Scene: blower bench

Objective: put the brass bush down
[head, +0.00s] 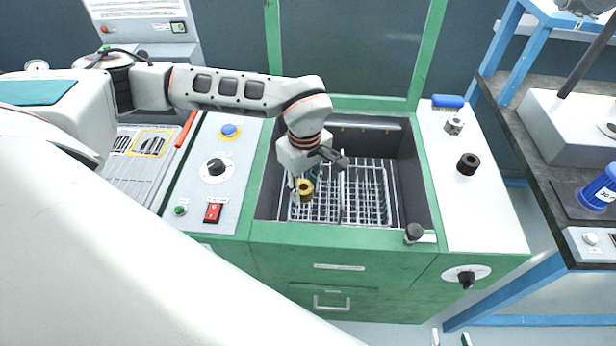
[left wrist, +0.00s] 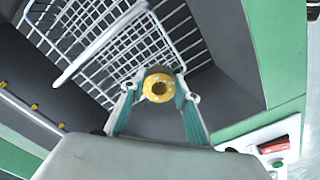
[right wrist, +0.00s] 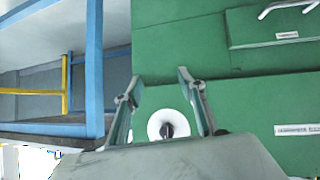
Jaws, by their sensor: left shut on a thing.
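The brass bush (head: 306,185) is a yellow ring with a dark hole. My left gripper (head: 301,190) is shut on it, over the left part of the wire basket (head: 368,190) in the sunken bay. In the left wrist view the bush (left wrist: 158,76) sits between the two fingertips (left wrist: 156,92), its hole facing the camera, with basket wires behind it. I cannot tell how far it is above the basket floor. My right gripper (right wrist: 161,78) is open and empty in the right wrist view, facing the green cabinet front. Only its fingertips show at the head view's bottom edge (head: 450,339).
The bay's dark walls and green rim (head: 330,238) surround the basket. A control panel (head: 212,170) and a wire rack (head: 137,168) lie left.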

